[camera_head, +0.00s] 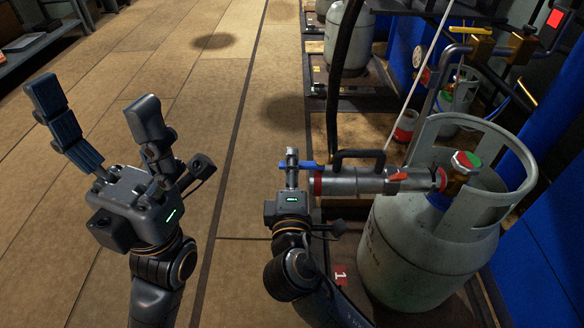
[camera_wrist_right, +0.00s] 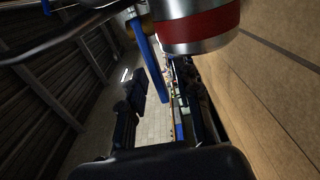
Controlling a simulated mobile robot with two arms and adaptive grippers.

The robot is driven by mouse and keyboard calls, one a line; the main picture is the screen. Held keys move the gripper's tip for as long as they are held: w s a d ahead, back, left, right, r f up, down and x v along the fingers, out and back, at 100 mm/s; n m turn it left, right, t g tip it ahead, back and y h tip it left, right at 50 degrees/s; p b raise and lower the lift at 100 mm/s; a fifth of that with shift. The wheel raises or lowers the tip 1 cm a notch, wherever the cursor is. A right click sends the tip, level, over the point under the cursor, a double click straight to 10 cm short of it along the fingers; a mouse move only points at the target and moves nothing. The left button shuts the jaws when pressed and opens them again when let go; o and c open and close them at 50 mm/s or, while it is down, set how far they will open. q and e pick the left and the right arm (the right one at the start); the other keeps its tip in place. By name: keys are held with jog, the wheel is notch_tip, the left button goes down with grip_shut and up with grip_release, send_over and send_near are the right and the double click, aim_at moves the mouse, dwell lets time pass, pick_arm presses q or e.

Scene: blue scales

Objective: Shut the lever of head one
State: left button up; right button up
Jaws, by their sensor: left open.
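Head one is a silver metal cylinder (camera_head: 350,181) with red bands, joined to the valve (camera_head: 464,166) of a grey gas bottle (camera_head: 415,260). Its blue lever (camera_head: 309,164) sticks out at the left end; in the right wrist view the lever (camera_wrist_right: 149,66) hangs down toward the gap between my fingers. My right gripper (camera_head: 291,158) is upright at the lever, seen edge-on; in the right wrist view its fingers (camera_wrist_right: 165,108) are apart. I cannot tell whether they touch the lever. My left gripper (camera_head: 92,105) is open and empty, left of the head.
A black hose (camera_head: 340,75) hangs down to the head's handle (camera_head: 357,155). The bottle stands by a red label with a 1 (camera_head: 339,275). Another bottle (camera_head: 348,40) stands further back. The tiled floor (camera_head: 215,80) is clear; a shelf (camera_head: 35,45) is at the far left.

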jog(key=shift+w, duration=0.3)
grip_shut()
